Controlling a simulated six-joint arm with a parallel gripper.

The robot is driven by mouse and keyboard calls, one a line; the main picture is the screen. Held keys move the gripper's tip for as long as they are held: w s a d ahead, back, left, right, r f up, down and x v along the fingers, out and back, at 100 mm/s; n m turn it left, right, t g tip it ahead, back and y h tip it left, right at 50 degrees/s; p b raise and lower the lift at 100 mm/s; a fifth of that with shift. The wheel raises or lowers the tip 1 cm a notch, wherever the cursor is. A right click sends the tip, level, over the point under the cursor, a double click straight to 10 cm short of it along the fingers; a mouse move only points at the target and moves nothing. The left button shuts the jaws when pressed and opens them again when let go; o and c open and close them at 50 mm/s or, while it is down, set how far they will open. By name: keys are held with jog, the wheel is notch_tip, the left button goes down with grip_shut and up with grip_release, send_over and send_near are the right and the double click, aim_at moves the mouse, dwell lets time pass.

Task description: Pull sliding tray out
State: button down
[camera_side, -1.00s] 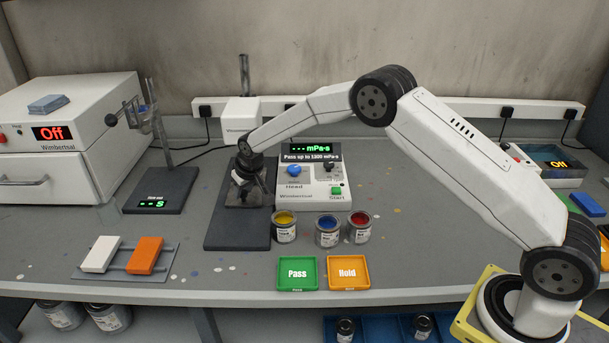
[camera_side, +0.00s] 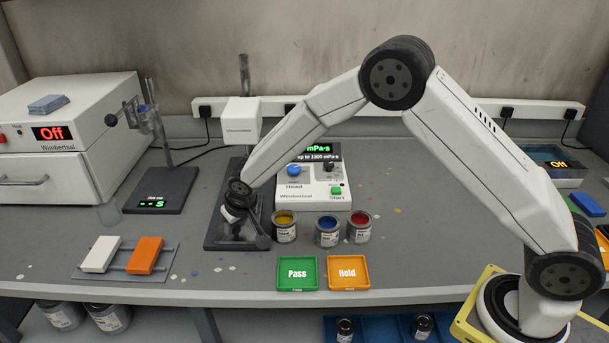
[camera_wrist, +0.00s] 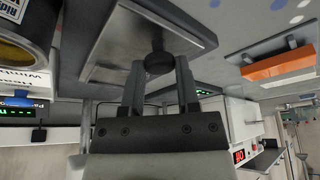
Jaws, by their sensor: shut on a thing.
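The sliding tray is the dark grey plate (camera_wrist: 112,48) under my gripper in the wrist view, with a round black knob (camera_wrist: 158,62) standing out from it. My gripper (camera_wrist: 160,72) is shut on this knob, one finger on each side. In the side view my gripper (camera_side: 240,222) is low over the front part of the viscometer's dark base (camera_side: 218,238). The white viscometer head (camera_side: 242,118) stands on its post behind. My wrist hides much of the tray in the side view.
Yellow (camera_side: 285,227), blue (camera_side: 328,231) and red (camera_side: 359,227) paint cans stand close to the right of my gripper. Green Pass (camera_side: 297,288) and orange Hold (camera_side: 348,287) trays lie in front. The control box (camera_side: 315,194) is behind the cans.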

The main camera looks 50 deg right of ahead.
jog(key=shift+s+a, duration=0.55)
jog(key=shift+a, duration=0.05)
jog(key=shift+c, duration=1.7)
grip_release()
jog(key=shift+r, duration=0.15)
jog(key=v, duration=0.7)
jog(key=shift+s+r, duration=0.2)
jog(key=shift+r, duration=0.05)
jog(key=shift+d, duration=0.1)
